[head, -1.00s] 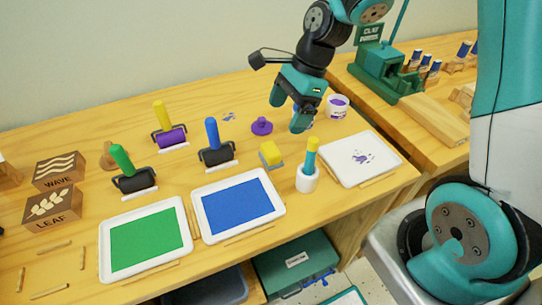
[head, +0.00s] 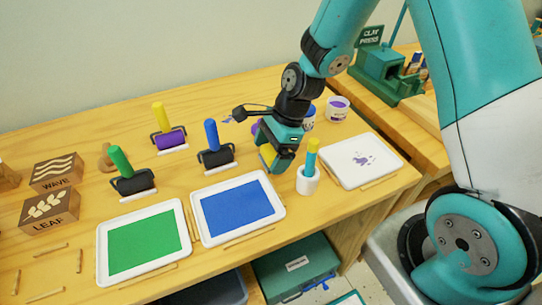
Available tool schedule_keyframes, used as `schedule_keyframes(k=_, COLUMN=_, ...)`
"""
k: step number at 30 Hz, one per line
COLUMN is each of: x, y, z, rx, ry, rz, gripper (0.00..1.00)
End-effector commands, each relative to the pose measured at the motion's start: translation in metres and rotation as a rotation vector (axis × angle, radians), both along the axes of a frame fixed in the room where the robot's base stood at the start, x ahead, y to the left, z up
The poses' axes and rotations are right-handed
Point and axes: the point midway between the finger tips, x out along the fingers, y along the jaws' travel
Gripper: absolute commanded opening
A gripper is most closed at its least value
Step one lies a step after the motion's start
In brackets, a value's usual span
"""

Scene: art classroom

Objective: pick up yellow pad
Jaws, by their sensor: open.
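The yellow pad (head: 268,154) is a small yellow block with a grey-blue base on the wooden table, behind the right end of the blue tray. My gripper (head: 273,158) is pointed down right at the pad, with its fingers open around or just beside it. The gripper covers much of the pad, so I cannot tell whether the fingers touch it.
The blue tray (head: 242,208) lies in front and the green tray (head: 147,243) to its left. A white cup with a yellow-topped stick (head: 308,180) stands close on the right. The blue-handled roller (head: 216,155) is close on the left. A white tray (head: 388,166) lies further right.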

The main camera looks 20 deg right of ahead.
Motion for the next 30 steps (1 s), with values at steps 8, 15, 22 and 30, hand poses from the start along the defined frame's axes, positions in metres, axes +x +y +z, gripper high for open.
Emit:
schedule_keyframes(k=8, x=0.000, y=0.000, z=0.000, rx=0.000, ry=0.000, rz=0.000, gripper=0.42)
schedule_keyframes(k=15, x=0.000, y=0.000, z=0.001, rx=0.000, ry=0.000, rz=0.000, gripper=0.41)
schedule_keyframes(k=22, x=0.001, y=0.000, z=0.016, rx=0.001, ry=-0.003, rz=0.000, gripper=0.41)
schedule_keyframes(k=30, x=0.002, y=-0.001, z=0.082, rx=0.000, ry=-0.009, rz=0.000, gripper=0.41)
